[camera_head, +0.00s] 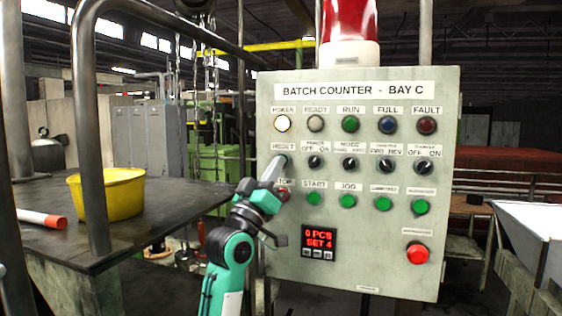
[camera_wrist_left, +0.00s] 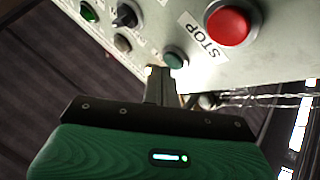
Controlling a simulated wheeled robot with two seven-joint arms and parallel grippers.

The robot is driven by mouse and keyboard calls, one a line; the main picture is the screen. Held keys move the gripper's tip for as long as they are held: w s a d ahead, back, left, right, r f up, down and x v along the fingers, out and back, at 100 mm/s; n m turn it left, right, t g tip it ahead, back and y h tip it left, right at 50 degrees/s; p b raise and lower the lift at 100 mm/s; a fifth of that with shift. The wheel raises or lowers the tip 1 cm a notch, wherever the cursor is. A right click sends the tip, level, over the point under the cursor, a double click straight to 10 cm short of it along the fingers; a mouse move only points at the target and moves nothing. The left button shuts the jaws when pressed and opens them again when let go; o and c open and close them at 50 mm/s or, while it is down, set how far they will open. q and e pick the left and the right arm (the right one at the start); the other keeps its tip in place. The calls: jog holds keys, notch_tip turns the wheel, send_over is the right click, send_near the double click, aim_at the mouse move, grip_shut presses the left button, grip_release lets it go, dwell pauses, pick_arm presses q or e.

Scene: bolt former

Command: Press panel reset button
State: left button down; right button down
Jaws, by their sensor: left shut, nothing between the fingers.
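The batch counter panel (camera_head: 345,265) is a pale upright box with labelled lamps, knobs and buttons. The reset button lies under the RESET label (camera_head: 283,147) at the panel's left and is mostly hidden by my fingertips in the head view. In the left wrist view, the reset button (camera_wrist_left: 176,58) is small, round and dark green. My left gripper (camera_head: 282,162) is shut and empty, its tips pointing at that button. Its fingertips also show in the left wrist view (camera_wrist_left: 160,72), just below the button; I cannot tell whether they touch. My right gripper is out of view.
The red stop button (camera_wrist_left: 229,26) is close to the fingertips. A black knob (camera_head: 315,162) and the green start button (camera_head: 314,199) are to the right. A yellow bucket (camera_head: 108,195) stands on the dark table (camera_head: 160,212) behind a metal rail (camera_head: 90,130).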

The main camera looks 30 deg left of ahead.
pick_arm(q)
jog(key=shift+w, duration=0.2)
dwell(0.3)
jog(key=shift+w+a, duration=0.1)
jog(key=shift+w, duration=0.15)
jog(key=shift+s, duration=0.4)
dwell(0.4)
jog(key=s+d+p, duration=0.1)
jog(key=s, duration=0.5)
jog(key=shift+d, duration=0.3)
jog(key=shift+w, duration=0.1)
